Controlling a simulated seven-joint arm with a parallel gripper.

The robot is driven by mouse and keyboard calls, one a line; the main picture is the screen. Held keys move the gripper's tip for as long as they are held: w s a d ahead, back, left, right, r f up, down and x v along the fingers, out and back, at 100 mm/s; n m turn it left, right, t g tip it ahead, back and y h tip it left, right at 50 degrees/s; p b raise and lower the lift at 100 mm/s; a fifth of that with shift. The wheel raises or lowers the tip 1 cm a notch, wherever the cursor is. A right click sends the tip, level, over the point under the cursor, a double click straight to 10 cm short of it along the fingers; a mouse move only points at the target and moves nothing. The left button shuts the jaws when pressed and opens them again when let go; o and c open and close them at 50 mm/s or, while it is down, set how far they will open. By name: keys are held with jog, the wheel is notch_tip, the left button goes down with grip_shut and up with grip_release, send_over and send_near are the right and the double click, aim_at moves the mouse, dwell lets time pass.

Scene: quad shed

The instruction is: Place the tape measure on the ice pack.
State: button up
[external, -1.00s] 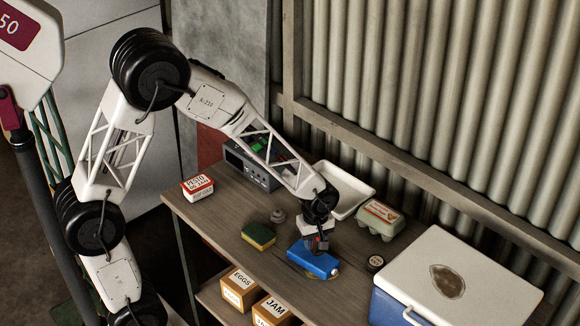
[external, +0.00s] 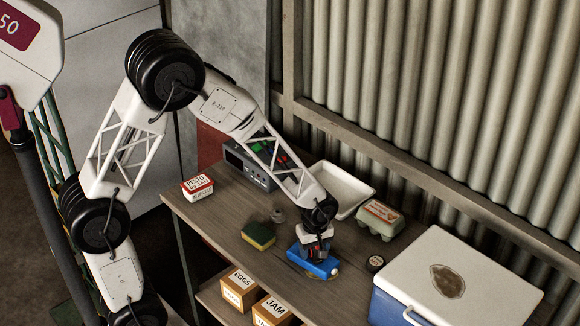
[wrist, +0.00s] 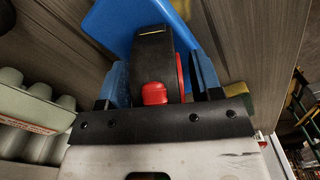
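The blue ice pack (external: 325,268) lies flat on the bench, partly hidden under my gripper; in the wrist view its blue surface (wrist: 112,28) lies behind the tape measure. The tape measure (wrist: 153,55) is black with a red button and a red side. It sits between the two blue fingers of my gripper (wrist: 160,75), which look closed on its sides. In the external view my gripper (external: 317,248) points down over the ice pack with the small dark tape measure below it. The tape measure is at or just above the ice pack; I cannot tell whether they touch.
A yellow-green sponge (external: 259,236) and a small grey item (external: 278,215) lie left of the ice pack. A dark round tin (external: 375,263), an egg carton (external: 379,220) and a white tray (external: 345,187) are to the right and behind. A cooler (external: 450,280) fills the right end.

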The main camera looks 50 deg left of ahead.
jog(key=shift+r, duration=0.1)
notch_tip(320, 180, up, 12)
jog(key=shift+r, duration=0.1)
dwell(0.9)
dwell(0.4)
jog(key=shift+s+a+r, duration=0.2)
jog(key=shift+r, duration=0.1)
jog(key=s+a+r+m+t, duration=0.1)
jog(key=s+a+r+m, duration=0.2)
jog(key=s, duration=0.5)
jog(key=s+a+r+m, duration=0.4)
jog(key=s+r+m, duration=0.2)
jog(key=s+r, duration=0.1)
jog(key=s+a+r+m+t, duration=0.1)
jog(key=s+a+r+m, duration=0.3)
jog(key=s, duration=0.5)
notch_tip(320, 180, up, 2)
jog(key=shift+r+m+t, duration=0.1)
jog(key=shift+m+t, duration=0.2)
jog(key=shift+m, duration=0.1)
